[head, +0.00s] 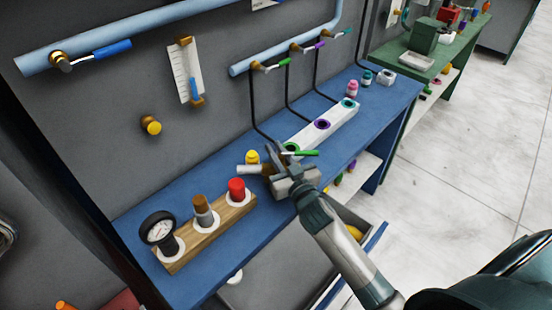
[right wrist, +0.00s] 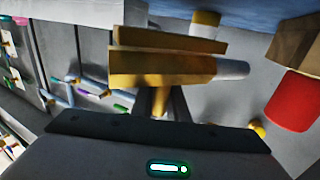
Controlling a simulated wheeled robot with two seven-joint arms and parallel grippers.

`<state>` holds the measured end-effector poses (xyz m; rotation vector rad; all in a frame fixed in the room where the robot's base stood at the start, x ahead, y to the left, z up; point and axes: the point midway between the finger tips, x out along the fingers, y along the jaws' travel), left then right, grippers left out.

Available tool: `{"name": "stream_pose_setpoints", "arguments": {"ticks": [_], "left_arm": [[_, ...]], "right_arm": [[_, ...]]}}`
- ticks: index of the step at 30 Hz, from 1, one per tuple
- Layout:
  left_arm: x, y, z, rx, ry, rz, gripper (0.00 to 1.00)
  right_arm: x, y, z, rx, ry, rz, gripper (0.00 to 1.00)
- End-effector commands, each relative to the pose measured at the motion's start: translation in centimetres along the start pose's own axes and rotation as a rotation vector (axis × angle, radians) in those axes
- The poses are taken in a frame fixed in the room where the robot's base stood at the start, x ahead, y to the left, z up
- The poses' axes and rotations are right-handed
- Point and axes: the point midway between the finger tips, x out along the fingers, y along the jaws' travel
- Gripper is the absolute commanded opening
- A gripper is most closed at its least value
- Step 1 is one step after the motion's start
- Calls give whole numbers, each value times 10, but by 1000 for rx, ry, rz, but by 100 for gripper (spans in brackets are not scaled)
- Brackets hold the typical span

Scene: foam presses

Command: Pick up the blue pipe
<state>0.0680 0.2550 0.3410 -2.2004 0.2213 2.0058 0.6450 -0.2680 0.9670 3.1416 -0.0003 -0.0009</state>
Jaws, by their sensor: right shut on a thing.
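Long light-blue pipes run along the grey wall: one at the upper left (head: 150,26) with a blue valve handle (head: 112,48), and one farther right (head: 285,57) with green, purple and teal valve handles. My left gripper is not in view.
The blue bench (head: 150,212) bears a wooden block (head: 232,213) with a gauge, a brown-topped piece and a red cap (head: 237,188). A yellow-capped bottle (head: 252,157) stands close behind the gripper. A white strip (head: 335,122) with coloured rings lies to the right. An open drawer (head: 372,240) is below.

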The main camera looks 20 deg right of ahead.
Motion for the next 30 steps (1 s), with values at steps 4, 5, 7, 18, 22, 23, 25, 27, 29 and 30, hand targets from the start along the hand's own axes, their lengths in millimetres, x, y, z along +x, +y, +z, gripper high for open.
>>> {"name": "stream_pose_setpoints", "arguments": {"ticks": [4, 5, 7, 18, 22, 23, 25, 27, 29, 30], "left_arm": [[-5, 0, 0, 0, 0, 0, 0], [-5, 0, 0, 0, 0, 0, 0], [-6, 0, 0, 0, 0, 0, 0], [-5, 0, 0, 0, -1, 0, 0], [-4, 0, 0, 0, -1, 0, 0], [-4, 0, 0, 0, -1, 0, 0], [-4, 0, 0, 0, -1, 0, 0], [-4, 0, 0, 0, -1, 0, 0], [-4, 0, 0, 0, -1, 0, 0], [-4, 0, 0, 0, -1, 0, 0]], "right_arm": [[0, -1, 17, 3, -1, 0, 0], [0, -1, 20, 2, -1, 0, 0], [0, 0, 26, 1, -1, 0, 0], [0, -1, 31, 1, 2, -2, 0], [-1, 0, 34, 1, -1, -1, 19], [-1, 0, 34, 1, -1, -1, 26], [-1, 0, 34, 1, -1, -1, 33], [-1, 0, 34, 1, -1, -1, 33], [-1, 0, 34, 1, -1, -1, 33], [-1, 0, 34, 1, -1, -1, 33]]}}
